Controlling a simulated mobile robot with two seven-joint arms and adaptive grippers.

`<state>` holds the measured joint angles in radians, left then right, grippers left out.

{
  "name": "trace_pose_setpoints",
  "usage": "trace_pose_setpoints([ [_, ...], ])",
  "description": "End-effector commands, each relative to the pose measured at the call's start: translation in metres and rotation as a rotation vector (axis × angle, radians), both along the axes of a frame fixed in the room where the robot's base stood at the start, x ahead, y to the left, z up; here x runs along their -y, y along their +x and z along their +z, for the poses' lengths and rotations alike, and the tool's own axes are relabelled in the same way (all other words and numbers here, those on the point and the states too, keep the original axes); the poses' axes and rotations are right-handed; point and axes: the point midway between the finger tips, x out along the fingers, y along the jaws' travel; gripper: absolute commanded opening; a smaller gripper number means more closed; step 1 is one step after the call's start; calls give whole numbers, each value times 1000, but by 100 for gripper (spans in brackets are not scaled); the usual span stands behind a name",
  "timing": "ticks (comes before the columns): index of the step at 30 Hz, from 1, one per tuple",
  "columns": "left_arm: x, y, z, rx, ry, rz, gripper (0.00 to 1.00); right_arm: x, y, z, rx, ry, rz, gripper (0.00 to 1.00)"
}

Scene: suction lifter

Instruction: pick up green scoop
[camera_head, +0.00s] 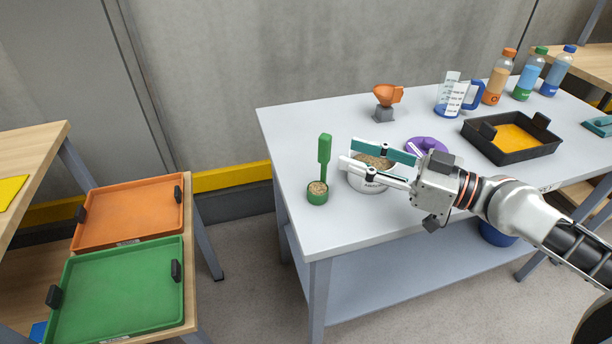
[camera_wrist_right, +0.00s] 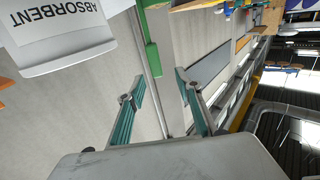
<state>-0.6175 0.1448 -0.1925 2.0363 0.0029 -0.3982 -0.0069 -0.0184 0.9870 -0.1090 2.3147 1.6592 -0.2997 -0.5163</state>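The green scoop (camera_head: 324,150) stands near the left end of the grey table, its handle upright and its cup holding tan granules. My right gripper (camera_head: 346,154) is open, its two fingers pointing left toward the handle over the white tub. In the right wrist view a green piece, seemingly the scoop handle (camera_wrist_right: 152,58), shows just beyond and between the spread fingertips (camera_wrist_right: 158,76). Nothing is between the fingers; a small gap seems to separate them from the handle. My left gripper is not in view.
The white absorbent tub (camera_head: 368,186) of granules is beside the scoop, partly hidden by my gripper; it also shows in the right wrist view (camera_wrist_right: 65,52). The table's left edge is near.

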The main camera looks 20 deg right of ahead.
Motion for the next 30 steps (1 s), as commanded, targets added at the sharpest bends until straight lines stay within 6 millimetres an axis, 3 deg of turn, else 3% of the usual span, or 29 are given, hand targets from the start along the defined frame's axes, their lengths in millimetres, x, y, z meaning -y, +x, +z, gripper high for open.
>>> trace_pose_setpoints([
  [5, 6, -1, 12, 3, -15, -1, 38, -9, 10, 6, 8, 5, -2, 35],
  [12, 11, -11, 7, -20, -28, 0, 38, -19, 20, 2, 3, 2, -1, 35],
  [21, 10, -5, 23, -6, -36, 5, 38, -39, 47, 2, 4, 3, 0, 35],
  [30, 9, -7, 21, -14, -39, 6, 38, -51, 58, -2, 1, -1, 1, 35],
])
